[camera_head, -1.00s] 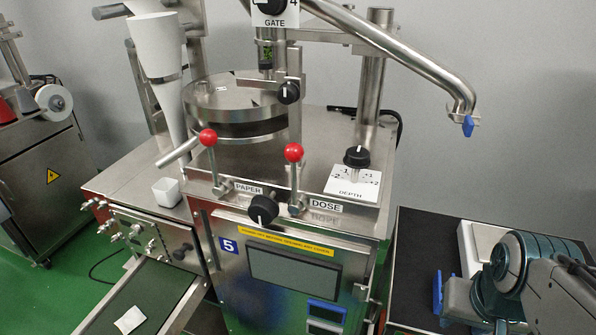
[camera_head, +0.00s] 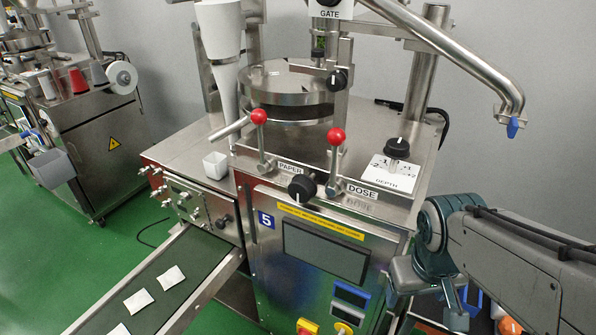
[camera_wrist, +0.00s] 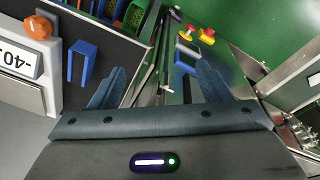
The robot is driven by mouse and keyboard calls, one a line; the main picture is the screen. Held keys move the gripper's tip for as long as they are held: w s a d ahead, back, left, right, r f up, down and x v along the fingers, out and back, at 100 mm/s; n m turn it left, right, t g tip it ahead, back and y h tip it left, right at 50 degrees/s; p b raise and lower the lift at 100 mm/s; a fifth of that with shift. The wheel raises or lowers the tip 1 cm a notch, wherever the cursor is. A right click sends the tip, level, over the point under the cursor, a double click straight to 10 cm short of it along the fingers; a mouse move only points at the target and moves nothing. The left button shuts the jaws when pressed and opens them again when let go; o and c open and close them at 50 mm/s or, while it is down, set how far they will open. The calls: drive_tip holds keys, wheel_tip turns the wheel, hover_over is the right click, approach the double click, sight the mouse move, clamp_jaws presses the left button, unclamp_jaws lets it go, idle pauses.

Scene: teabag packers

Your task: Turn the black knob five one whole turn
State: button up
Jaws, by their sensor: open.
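The machine marked 5 (camera_head: 266,219) stands in the middle of the head view. A black knob (camera_head: 302,188) with a white mark is on its front edge, between the PAPER and DOSE labels. In the head view my arm is at the lower right, the gripper low beside the machine, apart from the front knob.
Two red-balled levers, PAPER (camera_head: 259,117) and DOSE (camera_head: 336,137), rise close to the front knob. A conveyor (camera_head: 188,262) with white teabags runs out at lower left. A blue bracket (camera_wrist: 84,52) and an orange knob (camera_wrist: 38,27) show in the wrist view.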

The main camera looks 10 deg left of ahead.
wheel_tip(320, 180, down, 3)
drive_tip(key=w+a+n+g+h+p, duration=0.1)
drive_tip(key=w+a+n+h+p, duration=0.2)
drive_tip(key=n, duration=0.6)
drive_tip(key=n+t+h+p, duration=0.3)
drive_tip(key=n+t, duration=1.3)
drive_tip(key=n, duration=0.7)
approach(297, 192)
drive_tip(key=x, duration=1.1)
drive_tip(key=shift+w+d+p, duration=0.15)
drive_tip(key=shift+w+p, duration=0.2)
drive_tip(key=shift+y, duration=0.4)
drive_tip(key=c, duration=1)
